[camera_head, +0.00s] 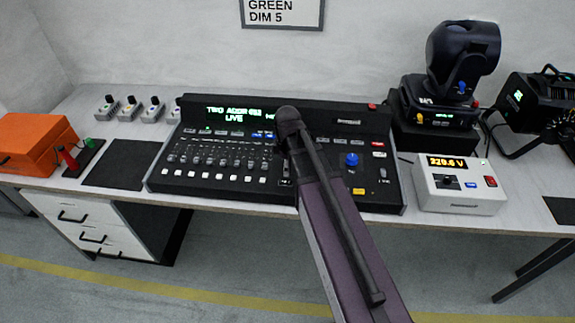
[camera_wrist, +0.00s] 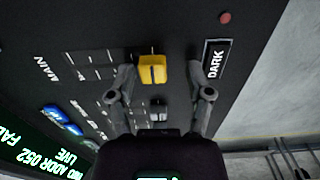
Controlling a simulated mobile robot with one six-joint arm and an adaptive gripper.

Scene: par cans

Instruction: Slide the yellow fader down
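The yellow fader (camera_wrist: 152,69) shows in the wrist view as a blocky cap on the black mixing console, between line marks on one side and a "DARK" label on the other. My gripper (camera_wrist: 160,72) is open, with one finger on each side of the fader. The left finger looks close to the cap; a wider gap shows on the right. I cannot tell whether either finger touches it. In the head view, my arm crosses the console (camera_head: 210,179) and hides my fingertips; I cannot make out the fader there.
The head view shows a white voltage box (camera_head: 458,187) right of the console and an orange case (camera_head: 35,145) at far left.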

